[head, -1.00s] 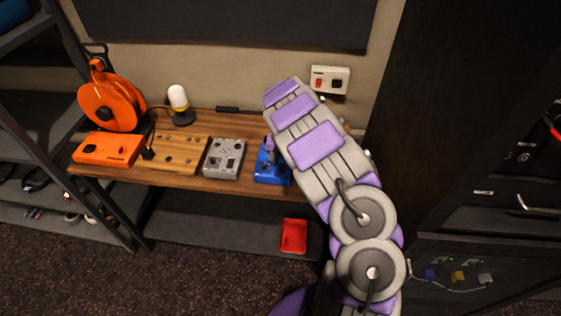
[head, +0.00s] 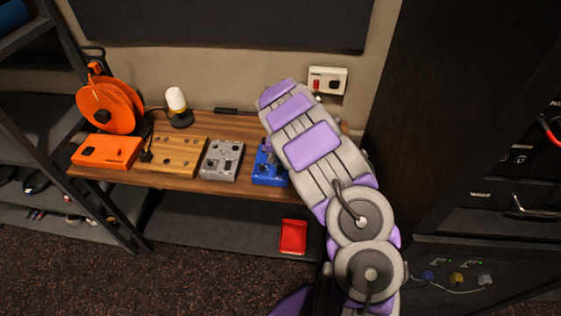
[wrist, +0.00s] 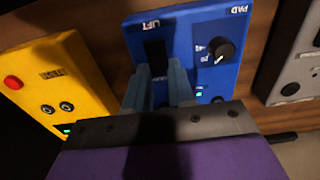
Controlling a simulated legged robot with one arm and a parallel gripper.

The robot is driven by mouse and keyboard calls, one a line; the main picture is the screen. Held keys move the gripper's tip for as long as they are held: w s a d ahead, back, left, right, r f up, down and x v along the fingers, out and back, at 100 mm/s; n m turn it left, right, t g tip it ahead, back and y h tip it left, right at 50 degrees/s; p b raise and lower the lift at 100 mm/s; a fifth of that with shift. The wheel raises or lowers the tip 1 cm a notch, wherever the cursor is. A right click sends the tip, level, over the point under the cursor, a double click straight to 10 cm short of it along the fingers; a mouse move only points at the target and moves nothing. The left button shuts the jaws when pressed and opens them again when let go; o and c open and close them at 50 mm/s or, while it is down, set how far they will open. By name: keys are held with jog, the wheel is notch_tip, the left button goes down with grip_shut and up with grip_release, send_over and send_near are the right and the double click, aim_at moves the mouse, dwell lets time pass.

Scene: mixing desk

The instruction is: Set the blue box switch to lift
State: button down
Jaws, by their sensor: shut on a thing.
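The blue box (head: 270,178) sits on the wooden desk, right of the grey box, partly covered by my arm in the head view. In the wrist view its blue face (wrist: 190,32) appears upside down, with a LIFT label above a black switch (wrist: 154,52) and a PAD knob (wrist: 222,50) beside it. My gripper (wrist: 158,68) is at the blue box, its two fingers on either side of the black switch and shut on it. The fingers and gripper body hide the lower part of the switch area, so its exact setting is unclear.
A grey box (head: 221,160), wooden box (head: 178,155) and orange box (head: 106,151) stand left on the desk. A yellow box (wrist: 65,75) with a red button lies close to the gripper.

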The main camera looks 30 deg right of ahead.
jog(key=shift+s+a+t+h+p, duration=0.15)
jog(key=shift+a+t+h+p, duration=0.15)
jog(key=shift+t+p, duration=0.1)
jog(key=shift+s+t+h, duration=0.2)
jog(key=shift+t+h, duration=0.2)
jog(key=shift+t, duration=0.2)
jog(key=c, duration=1)
grip_release()
jog(key=shift+o, duration=0.2)
jog(key=shift+r, duration=0.15)
jog(key=p+v, duration=0.2)
jog(key=v, duration=1.5)
